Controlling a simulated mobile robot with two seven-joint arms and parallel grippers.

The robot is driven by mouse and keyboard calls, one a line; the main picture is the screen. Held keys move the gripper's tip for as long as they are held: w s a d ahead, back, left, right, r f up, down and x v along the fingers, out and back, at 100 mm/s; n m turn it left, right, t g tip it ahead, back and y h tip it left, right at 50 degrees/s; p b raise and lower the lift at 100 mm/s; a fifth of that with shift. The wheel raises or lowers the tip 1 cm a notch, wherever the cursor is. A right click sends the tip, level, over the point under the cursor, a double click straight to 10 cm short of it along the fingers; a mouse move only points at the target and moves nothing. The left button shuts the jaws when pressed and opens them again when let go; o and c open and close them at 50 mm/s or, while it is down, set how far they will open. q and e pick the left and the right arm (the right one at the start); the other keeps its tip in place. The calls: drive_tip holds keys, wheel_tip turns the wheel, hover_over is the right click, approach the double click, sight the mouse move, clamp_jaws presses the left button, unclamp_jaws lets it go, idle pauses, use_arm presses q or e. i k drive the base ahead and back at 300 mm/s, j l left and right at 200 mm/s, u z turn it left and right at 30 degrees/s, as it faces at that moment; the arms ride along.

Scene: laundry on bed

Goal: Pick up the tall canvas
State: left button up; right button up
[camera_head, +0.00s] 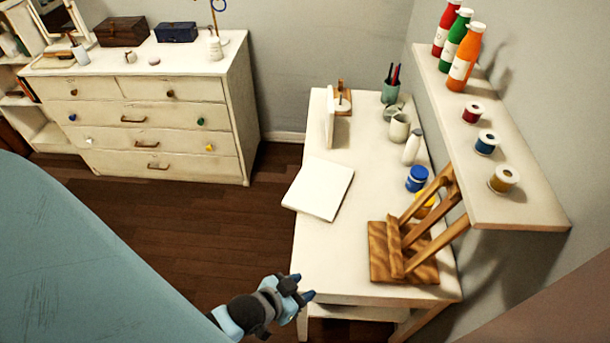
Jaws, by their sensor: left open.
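A white canvas (318,188) lies flat on the white table (345,240), its left corner at the table's left edge. A second, narrow white canvas (330,116) stands upright farther back, seen nearly edge-on beside a small wooden stand (343,97). I cannot tell for sure which one is the tall canvas. My left gripper (303,287) is open and empty at the table's near left edge, well short of both canvases. My right gripper is out of view.
A wooden easel (414,245) stands at the table's near right. Jars (417,178), a white bottle (411,147) and cups (399,128) line the right side. A shelf (500,180) with bottles and spools overhangs it. The table's left front is clear.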

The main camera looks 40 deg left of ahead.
sight(318, 191)
drive_tip(key=j, duration=0.55)
drive_tip(key=k+j, duration=0.1)
drive_tip(key=j, duration=0.45)
drive_tip(key=i+j+z, duration=0.1)
drive_tip(key=j, duration=0.35)
